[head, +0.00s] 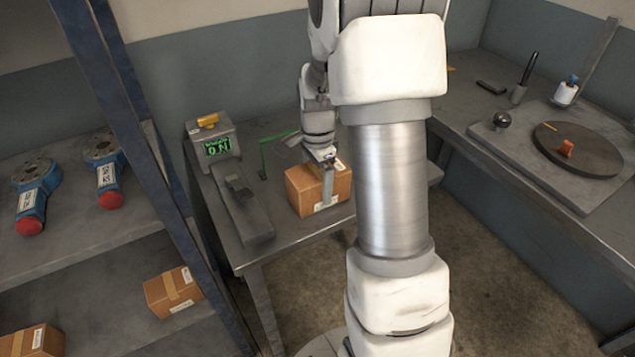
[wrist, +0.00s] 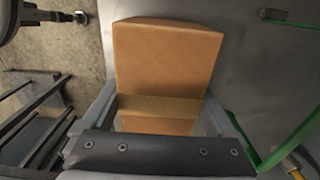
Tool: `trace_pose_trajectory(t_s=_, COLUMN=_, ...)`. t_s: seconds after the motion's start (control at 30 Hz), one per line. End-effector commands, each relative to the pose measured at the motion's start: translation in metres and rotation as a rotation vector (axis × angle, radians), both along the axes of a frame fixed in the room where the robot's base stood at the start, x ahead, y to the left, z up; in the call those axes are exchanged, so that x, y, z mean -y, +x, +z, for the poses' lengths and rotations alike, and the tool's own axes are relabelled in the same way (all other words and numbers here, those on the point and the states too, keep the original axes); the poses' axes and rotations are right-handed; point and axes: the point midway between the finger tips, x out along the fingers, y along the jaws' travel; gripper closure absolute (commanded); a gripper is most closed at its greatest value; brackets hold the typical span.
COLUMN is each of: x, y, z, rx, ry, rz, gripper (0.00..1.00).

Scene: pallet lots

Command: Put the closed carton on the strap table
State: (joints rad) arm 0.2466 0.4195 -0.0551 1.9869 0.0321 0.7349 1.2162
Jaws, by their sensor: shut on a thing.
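The closed carton (head: 304,192) is a brown box with a tape band and a white label. It is at the right part of the strap table (head: 275,228), at or just above its top; I cannot tell if it touches. My gripper (head: 326,180) is shut on the carton from above, one finger showing on its near face. In the wrist view the carton (wrist: 165,65) sits between the fingers (wrist: 160,118), its tape band across it. My arm hides part of the table's right side.
A shelf at left holds cartons (head: 172,291) and blue tools (head: 37,188). A bench (head: 480,115) with a turntable (head: 577,150) is at right.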

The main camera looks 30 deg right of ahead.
Motion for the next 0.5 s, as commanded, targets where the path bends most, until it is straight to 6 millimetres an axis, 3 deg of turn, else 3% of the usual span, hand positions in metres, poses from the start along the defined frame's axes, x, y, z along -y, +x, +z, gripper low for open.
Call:
trace_pose_trajectory(t_s=0.17, x=-0.0001, y=0.0003, z=-0.004, rx=0.001, ry=0.0, rz=0.0, gripper=1.0)
trace_pose_trajectory(t_s=0.2, x=-0.0002, y=0.0001, z=-0.003, rx=0.0, ry=0.0, rz=0.0, gripper=0.01)
trace_pose_trajectory(t_s=0.5, x=0.0001, y=0.0001, z=0.0001, rx=0.0, ry=0.0, rz=0.0, gripper=0.0)
